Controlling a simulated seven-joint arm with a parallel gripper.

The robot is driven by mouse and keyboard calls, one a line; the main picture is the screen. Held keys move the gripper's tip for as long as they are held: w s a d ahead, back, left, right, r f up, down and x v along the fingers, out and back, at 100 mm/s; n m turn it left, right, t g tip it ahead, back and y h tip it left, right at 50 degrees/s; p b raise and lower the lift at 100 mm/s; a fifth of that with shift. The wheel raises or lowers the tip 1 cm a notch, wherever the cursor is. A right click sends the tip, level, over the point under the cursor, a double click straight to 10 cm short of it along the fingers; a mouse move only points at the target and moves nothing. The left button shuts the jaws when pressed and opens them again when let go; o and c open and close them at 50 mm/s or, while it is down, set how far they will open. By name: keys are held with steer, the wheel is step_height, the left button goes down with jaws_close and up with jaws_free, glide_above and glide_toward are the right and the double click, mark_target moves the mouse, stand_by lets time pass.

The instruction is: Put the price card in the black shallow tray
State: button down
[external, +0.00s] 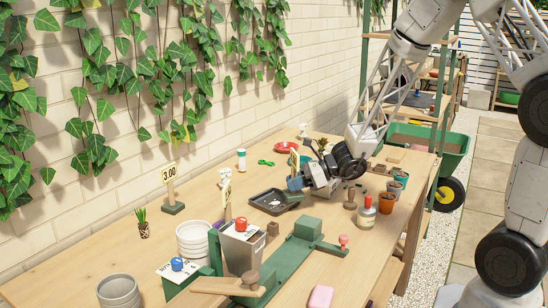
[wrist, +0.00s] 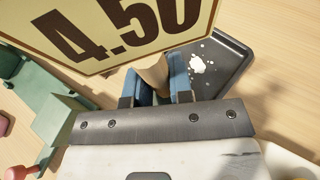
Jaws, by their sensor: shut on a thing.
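The price card (wrist: 125,30) reads 4.50 and has a cream face with a dark border. It looms large in the wrist view, and its wooden stem (wrist: 151,78) sits between the two blue fingers of my gripper (wrist: 156,86). My gripper (external: 294,183) is shut on the card. In the external view the card (external: 294,158) stands up above the fingers. The black shallow tray (external: 292,207) lies on the table just left of and below my gripper, with white bits in it. In the wrist view the tray (wrist: 247,60) is beyond the fingers at the right.
A green jig (external: 290,257), a grey square pot (external: 241,246) and white pots (external: 194,240) fill the front. Terracotta pots (external: 387,203) stand right.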

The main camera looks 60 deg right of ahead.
steer(key=w, duration=0.2)
steer(key=w+d, duration=0.1)
steer(key=w, duration=0.4)
steer(key=shift+w+d+f, duration=0.15)
steer(key=shift+w+f, duration=0.1)
steer(key=shift+f, duration=0.05)
steer(key=shift+f, duration=0.15)
steer(key=shift+f, duration=1.6)
steer(key=shift+f, duration=0.1)
steer(key=c, duration=1)
jaws_free()
steer(key=shift+f, duration=0.1)
